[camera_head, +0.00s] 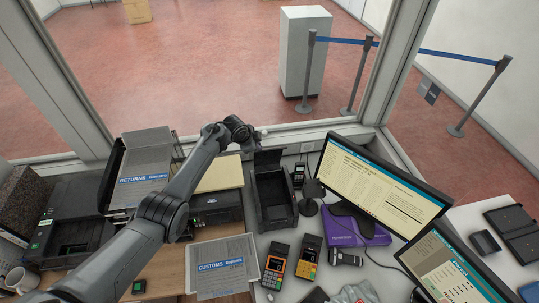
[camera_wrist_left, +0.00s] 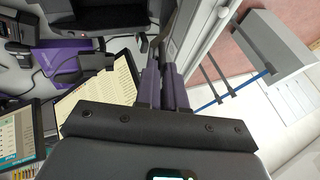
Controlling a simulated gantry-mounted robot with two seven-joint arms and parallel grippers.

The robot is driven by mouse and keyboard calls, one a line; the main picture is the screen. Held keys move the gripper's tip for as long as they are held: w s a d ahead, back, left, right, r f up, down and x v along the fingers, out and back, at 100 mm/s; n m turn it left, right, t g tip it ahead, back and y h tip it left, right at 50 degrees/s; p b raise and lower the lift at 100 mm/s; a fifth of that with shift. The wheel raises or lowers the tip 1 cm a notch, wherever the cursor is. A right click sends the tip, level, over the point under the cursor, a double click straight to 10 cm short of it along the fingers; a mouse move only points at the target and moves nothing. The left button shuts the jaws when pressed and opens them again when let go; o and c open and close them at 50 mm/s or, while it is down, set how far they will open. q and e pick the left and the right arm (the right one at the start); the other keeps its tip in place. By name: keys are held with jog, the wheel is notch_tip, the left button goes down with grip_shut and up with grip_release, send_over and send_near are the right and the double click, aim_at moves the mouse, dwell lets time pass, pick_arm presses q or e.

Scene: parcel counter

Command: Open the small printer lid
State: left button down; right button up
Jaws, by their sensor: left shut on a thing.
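The small black printer (camera_head: 273,205) stands near the window sill, right of the wider printer. Its lid (camera_head: 268,161) stands raised at the back, and the open tray below shows. My left gripper (camera_head: 258,133) is at the lid's upper edge, on the window side. In the left wrist view the two fingers of my left gripper (camera_wrist_left: 160,88) are close together, with a dark edge at their tips that looks like the lid. The exact contact is hard to see. My right gripper is not in view.
A monitor (camera_head: 378,178) stands on a purple box (camera_head: 354,228) to the right. A dark scanner stand (camera_head: 308,208) and two card terminals (camera_head: 308,258) are close by. The wide black printer (camera_head: 217,208) and a returns tray (camera_head: 143,178) are left. A window frame (camera_head: 280,135) runs behind.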

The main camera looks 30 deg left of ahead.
pick_arm(q)
jog(key=shift+w+a+f, duration=0.1)
jog(key=shift+a+f, duration=0.05)
jog(key=c, duration=1.2)
grip_release()
jog(key=shift+c, duration=0.2)
jog(key=shift+r, duration=0.2)
jog(key=p+v, duration=0.2)
jog(key=v, duration=0.8)
jog(key=shift+r, duration=0.25)
